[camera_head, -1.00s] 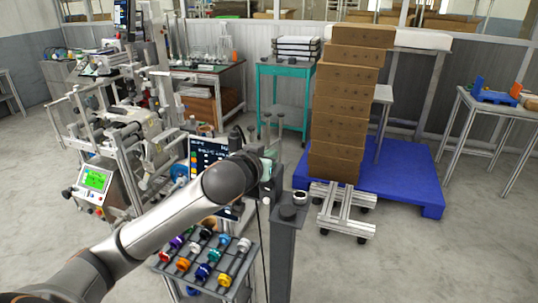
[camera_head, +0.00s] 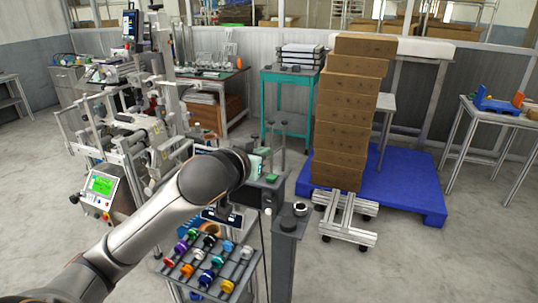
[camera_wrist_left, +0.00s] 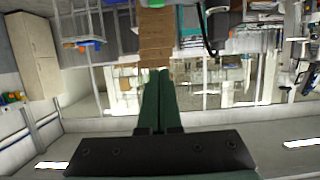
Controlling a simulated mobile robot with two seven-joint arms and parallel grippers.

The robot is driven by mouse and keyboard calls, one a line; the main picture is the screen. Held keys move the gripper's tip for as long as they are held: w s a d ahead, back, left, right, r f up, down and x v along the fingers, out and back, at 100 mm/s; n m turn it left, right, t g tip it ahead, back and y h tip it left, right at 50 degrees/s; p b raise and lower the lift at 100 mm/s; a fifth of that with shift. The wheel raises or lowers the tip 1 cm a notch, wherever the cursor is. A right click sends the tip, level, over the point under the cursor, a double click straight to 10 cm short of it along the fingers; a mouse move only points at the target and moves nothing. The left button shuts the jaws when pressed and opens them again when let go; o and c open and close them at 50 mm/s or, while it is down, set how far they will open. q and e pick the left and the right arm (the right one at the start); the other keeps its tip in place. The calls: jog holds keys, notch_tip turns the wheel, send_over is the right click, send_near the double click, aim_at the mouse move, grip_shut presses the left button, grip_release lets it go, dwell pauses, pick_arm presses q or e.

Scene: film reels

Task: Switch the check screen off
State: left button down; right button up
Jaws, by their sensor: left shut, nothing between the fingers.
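The check screen (camera_head: 222,216) is a dark panel behind my left arm in the head view. Only a lower strip and a bit of its top edge show. The arm covers the rest, so I cannot tell whether it is lit. My left gripper (camera_head: 258,164) is beyond the dark wrist, to the right of the screen, and is partly hidden. In the left wrist view its green fingers (camera_wrist_left: 160,78) are together with nothing between them. That view appears upside down, and the screen cannot be made out in it.
A rack of coloured reels (camera_head: 205,262) stands below the arm. A grey post (camera_head: 284,250) rises right of it. A machine with a lit green display (camera_head: 103,185) is at left. Stacked brown boxes (camera_head: 345,120) stand beyond, by a blue pallet (camera_head: 410,185). Open floor lies at right.

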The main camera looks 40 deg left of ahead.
pick_arm(q)
jog(key=shift+r+v, duration=0.2)
jog(key=shift+v, duration=1.05)
jog(key=s+d+f+m+g+h, duration=0.1)
jog(key=s+d+f+g, duration=0.25)
jog(key=f, duration=0.75)
jog(key=s+d+f+m+g+h, duration=0.1)
jog(key=s+d+f+m+g, duration=0.2)
jog(key=f, duration=0.8)
jog(key=s+d+f+g+h, duration=0.1)
jog(key=s+d+f+g, duration=0.15)
jog(key=s+f, duration=0.45)
jog(key=s+d+f+g, duration=0.1)
jog(key=s+d+f, duration=0.3)
jog(key=s, duration=0.6)
jog(key=w+d+f+t+h, duration=0.1)
jog(key=w+f+t, duration=0.1)
jog(key=f, duration=0.4)
jog(key=w+d+f+t+h, duration=0.1)
jog(key=w+d+f+t, duration=0.1)
jog(key=f, duration=0.4)
jog(key=shift+w+d+m+t+h, duration=0.25)
jog(key=shift+w+m+t+h, duration=0.05)
jog(key=shift+t, duration=0.3)
